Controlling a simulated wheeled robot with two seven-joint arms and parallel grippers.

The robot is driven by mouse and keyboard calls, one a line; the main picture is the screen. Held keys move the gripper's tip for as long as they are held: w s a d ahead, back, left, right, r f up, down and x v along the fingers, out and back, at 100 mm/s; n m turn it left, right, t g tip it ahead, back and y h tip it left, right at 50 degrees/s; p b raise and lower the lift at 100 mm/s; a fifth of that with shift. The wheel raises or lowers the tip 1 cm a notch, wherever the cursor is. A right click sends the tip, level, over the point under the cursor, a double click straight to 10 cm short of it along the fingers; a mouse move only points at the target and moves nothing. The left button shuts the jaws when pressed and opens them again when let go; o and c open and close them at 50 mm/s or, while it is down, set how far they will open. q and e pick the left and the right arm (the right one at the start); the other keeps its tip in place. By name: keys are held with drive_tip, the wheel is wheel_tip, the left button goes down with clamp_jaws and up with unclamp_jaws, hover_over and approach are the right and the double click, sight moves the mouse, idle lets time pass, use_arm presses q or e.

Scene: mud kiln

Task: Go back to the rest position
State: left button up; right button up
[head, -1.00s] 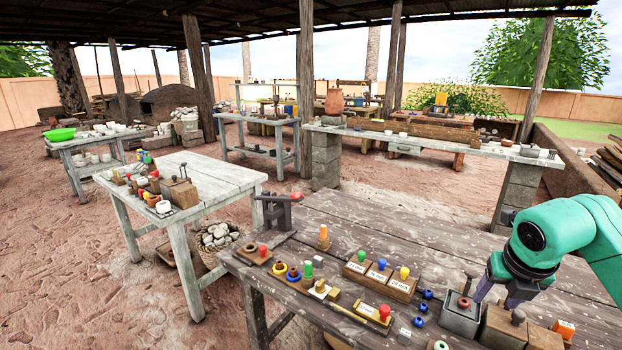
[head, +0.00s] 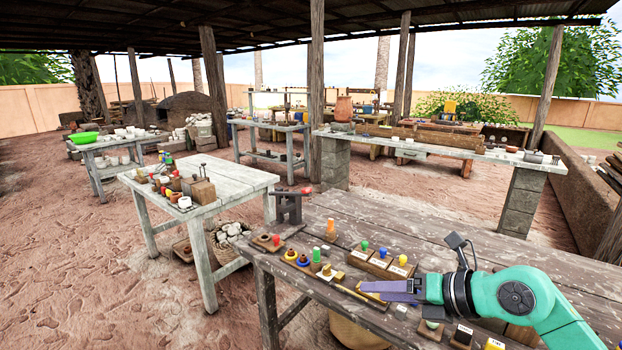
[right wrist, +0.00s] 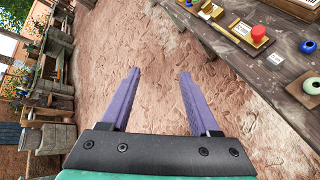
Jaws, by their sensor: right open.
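My right gripper (head: 388,290) reaches in from the right in the head view, its purple fingers pointing left above the front of the dark wooden table (head: 440,244). In the right wrist view its two purple fingers (right wrist: 154,98) stand wide apart with nothing between them. Only the bare reddish ground (right wrist: 150,50) shows behind them. The gripper hides part of the table's front row of small items in the head view. My left gripper is not in view.
Small wooden blocks with coloured knobs (head: 380,260) line the table below and beside the right gripper. A dark clamp-like stand (head: 288,208) is at its left end. A paler table (head: 230,184) with small items stands further left. Open ground lies between and around the tables.

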drive_tip(key=s+a+r+t+y, duration=0.1)
drive_tip(key=a+r+y, duration=0.3)
drive_tip(key=a, duration=0.1)
drive_tip(key=w+d+r+m+t, duration=0.1)
drive_tip(key=d+r+m+t, duration=0.3)
drive_tip(key=r+m+t, duration=0.55)
drive_tip(key=d+f+m+g+h, duration=0.2)
drive_tip(key=d+f+m+h, duration=1.4)
drive_tip(key=m, duration=0.5)
drive_tip(key=s+a+f+m+g+y, duration=0.25)
drive_tip(key=s+f+g, duration=0.35)
drive_tip(key=s+f, duration=0.45)
drive_tip(key=s+a+f+m+g+y, duration=0.1)
drive_tip(key=s+a+f+g, duration=0.2)
drive_tip(key=s+f+g, duration=0.8)
wheel_tip(320, 180, down, 20)
drive_tip(key=w+t+p, duration=0.2)
drive_tip(key=t, duration=0.1)
use_arm(q)
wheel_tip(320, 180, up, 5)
drive_tip(key=p, duration=0.2)
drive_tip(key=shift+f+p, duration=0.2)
drive_tip(key=shift+p, duration=0.15)
use_arm(e)
drive_tip(key=s+d+f+g, duration=0.1)
drive_tip(key=s+d+f, duration=0.2)
drive_tip(key=s+f, duration=1.1)
drive_tip(key=s, duration=0.4)
drive_tip(key=shift+s+f, duration=0.2)
drive_tip(key=shift+f, duration=0.1)
